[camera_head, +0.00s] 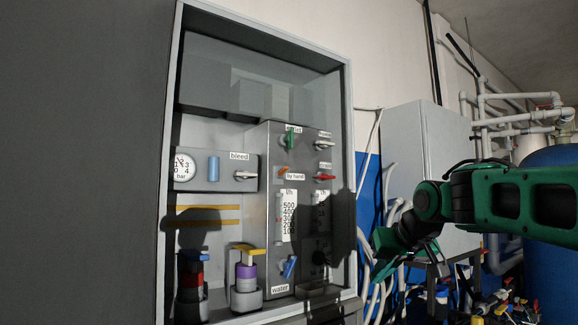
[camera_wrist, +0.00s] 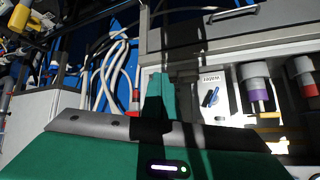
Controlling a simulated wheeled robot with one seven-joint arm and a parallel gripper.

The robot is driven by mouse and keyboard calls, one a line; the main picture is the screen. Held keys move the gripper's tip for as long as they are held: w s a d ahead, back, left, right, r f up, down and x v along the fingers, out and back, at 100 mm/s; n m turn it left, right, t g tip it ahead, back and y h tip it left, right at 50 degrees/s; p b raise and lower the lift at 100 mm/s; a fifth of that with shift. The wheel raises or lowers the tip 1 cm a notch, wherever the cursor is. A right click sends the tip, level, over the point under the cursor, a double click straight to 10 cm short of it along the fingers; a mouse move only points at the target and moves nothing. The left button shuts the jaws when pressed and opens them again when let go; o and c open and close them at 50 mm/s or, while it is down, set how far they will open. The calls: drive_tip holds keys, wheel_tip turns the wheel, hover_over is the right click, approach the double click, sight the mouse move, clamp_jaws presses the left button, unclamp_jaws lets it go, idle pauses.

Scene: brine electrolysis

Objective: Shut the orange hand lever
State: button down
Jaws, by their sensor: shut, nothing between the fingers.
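The small orange hand lever (camera_head: 283,170) is on the grey panel inside the open cabinet, just above a label reading "by hand". It looks slanted and is too small to judge its exact setting. My gripper (camera_head: 378,268) is outside the cabinet, right of its frame and lower than the lever, well apart from it. In the wrist view my gripper (camera_wrist: 160,92) is shut and empty. The orange lever cannot be made out in the wrist view.
Nearby on the panel are a green lever (camera_head: 290,138), a red lever (camera_head: 325,177), a blue lever (camera_head: 290,267) and flow gauges (camera_head: 286,216). The cabinet's right frame edge (camera_head: 350,130) stands between my gripper and the panel. White hoses (camera_head: 392,225) hang beside my gripper.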

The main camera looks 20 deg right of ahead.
drive_tip(key=w+a+r+n+t+y, duration=0.1)
drive_tip(key=w+a+r+t, duration=0.2)
drive_tip(key=r, duration=0.5)
drive_tip(key=w+a+r+n+t+y, duration=0.1)
drive_tip(key=w+a+r+n, duration=0.15)
drive_tip(key=w+r, duration=0.45)
drive_tip(key=n+t+y, duration=0.2)
drive_tip(key=y, duration=0.2)
approach(283, 171)
wheel_tip(283, 171, up, 3)
drive_tip(key=s+d, duration=0.1)
drive_tip(key=s, duration=0.2)
drive_tip(key=shift+w, duration=0.15)
drive_tip(key=x, duration=1)
drive_tip(key=shift+d, duration=0.15)
drive_tip(key=shift+t, duration=0.3)
